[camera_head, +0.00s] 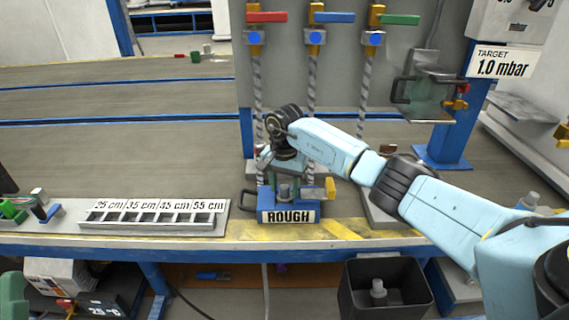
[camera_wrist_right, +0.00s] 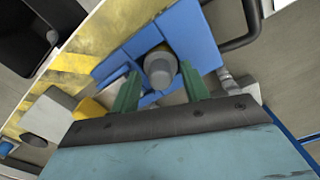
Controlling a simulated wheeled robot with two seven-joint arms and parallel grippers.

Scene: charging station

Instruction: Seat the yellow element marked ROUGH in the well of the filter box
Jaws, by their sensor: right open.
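The blue filter box (camera_head: 288,203) stands near the table's front edge with a white ROUGH label (camera_head: 290,217) on its front. It also shows in the right wrist view (camera_wrist_right: 188,35). A grey round knob (camera_wrist_right: 160,68) stands up from the box. My right gripper (camera_wrist_right: 159,74) is open above the box, its green fingers on either side of the knob; I cannot tell if they touch it. In the head view the right gripper (camera_head: 287,180) partly hides the box. A yellow part (camera_head: 331,188) shows at the box's right side.
A grey slotted rack (camera_head: 155,225) marked with lengths lies to the left. Hoses hang from red, blue and green valve handles behind the box. A black bin (camera_head: 385,290) stands below the table edge.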

